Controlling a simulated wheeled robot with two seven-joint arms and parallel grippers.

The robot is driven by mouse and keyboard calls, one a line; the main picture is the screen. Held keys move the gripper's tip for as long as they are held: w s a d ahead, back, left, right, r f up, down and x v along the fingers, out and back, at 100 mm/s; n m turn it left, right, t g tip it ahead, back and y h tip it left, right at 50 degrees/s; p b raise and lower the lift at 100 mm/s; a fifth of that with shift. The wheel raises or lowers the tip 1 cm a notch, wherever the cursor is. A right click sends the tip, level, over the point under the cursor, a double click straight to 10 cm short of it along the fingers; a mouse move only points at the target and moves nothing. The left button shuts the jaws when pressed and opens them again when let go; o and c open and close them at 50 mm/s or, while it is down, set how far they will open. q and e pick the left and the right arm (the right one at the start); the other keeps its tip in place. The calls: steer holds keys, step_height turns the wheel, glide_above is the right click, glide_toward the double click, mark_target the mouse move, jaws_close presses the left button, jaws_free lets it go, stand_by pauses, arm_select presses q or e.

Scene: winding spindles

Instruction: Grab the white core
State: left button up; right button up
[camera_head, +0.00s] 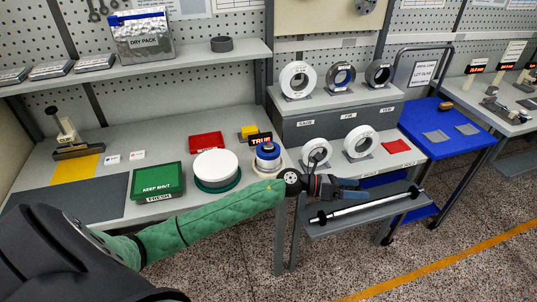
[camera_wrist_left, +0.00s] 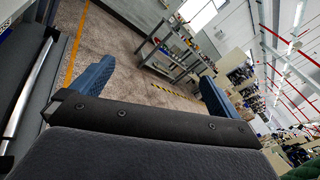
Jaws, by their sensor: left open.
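White ring-shaped cores stand upright on the grey stepped rack: one (camera_head: 289,78) on the upper step, and two on the lower step, a left one (camera_head: 308,157) and a right one (camera_head: 351,147). Which one the task means cannot be told. My left gripper (camera_head: 364,189) is open, its blue fingers pointing right, in front of and below the lower cores, over a low grey shelf. It touches no core that I can see. In the left wrist view its fingers (camera_wrist_left: 155,78) are apart with nothing between them. My right gripper is not in view.
Two darker rings (camera_head: 333,77) (camera_head: 371,76) stand on the upper step. A metal rod (camera_head: 375,205) lies on the low shelf (camera_head: 330,230) below the gripper. A blue cart (camera_head: 415,115) stands right. The left bench holds a green box (camera_head: 172,178) and a white round drum (camera_head: 215,163).

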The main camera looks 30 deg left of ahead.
arm_select(q)
steer(key=a+m+g+y, duration=0.3)
steer(key=a+m+g, duration=0.1)
steer(key=m, duration=0.2)
step_height(320, 180, up, 4)
steer(key=m+g+y+p, duration=0.35)
steer(key=m+y, duration=0.25)
steer(key=y, duration=0.7)
glide_above(268, 153)
steer(key=w+a, duration=0.1)
steer(key=w, duration=0.1)
steer(key=shift+w+a+g, duration=0.1)
steer(key=shift+w+g, duration=0.05)
steer(key=shift+g, duration=0.2)
steer(key=shift+a+f, duration=0.1)
steer(key=shift+a, duration=0.15)
steer(key=shift+f+p, duration=0.45)
steer(key=shift+f, duration=0.65)
steer(key=f+p, duration=0.3)
steer(key=f, duration=0.1)
steer(key=shift+s+d+p, duration=0.25)
steer(key=shift+d+p, duration=0.1)
steer(key=shift+f, duration=0.65)
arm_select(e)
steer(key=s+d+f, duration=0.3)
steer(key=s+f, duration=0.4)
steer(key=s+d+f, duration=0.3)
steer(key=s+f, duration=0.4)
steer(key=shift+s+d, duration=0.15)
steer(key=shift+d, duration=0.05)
